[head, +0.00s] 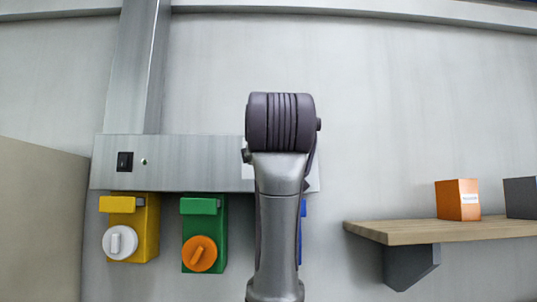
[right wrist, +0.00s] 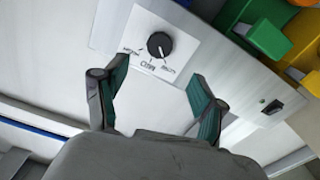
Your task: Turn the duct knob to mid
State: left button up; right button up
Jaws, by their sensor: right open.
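The round black knob (right wrist: 159,45) sits on a white label plate (right wrist: 178,66) on the grey metal duct box (right wrist: 112,24). Printed words and tick marks surround the knob, upside down in the right wrist view. A pale line shows on the knob, but its exact setting is too small to tell. My right gripper (right wrist: 160,75) is open and empty. Its two fingers are spread on either side of the plate's lower part, with the knob beyond their tips and apart from them. In the head view my right arm hides the knob and most of the plate. My left gripper is not in view.
A yellow box (head: 146,224) with a white knob (head: 120,242) and a green box (head: 216,230) with an orange knob (head: 199,254) hang below the duct box. A black switch (head: 125,161) is at its left. A wooden shelf (head: 450,231) holds an orange box (head: 457,200) at right.

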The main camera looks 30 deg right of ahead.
jog(key=p+x, duration=0.4)
jog(key=x, duration=0.5)
jog(key=shift+d, duration=0.2)
jog(key=shift+w+d+f+p, duration=0.1)
jog(key=shift+w+d+p, duration=0.2)
jog(key=shift+w, duration=0.15)
jog(key=shift+c, duration=0.2)
jog(key=c, duration=1.1)
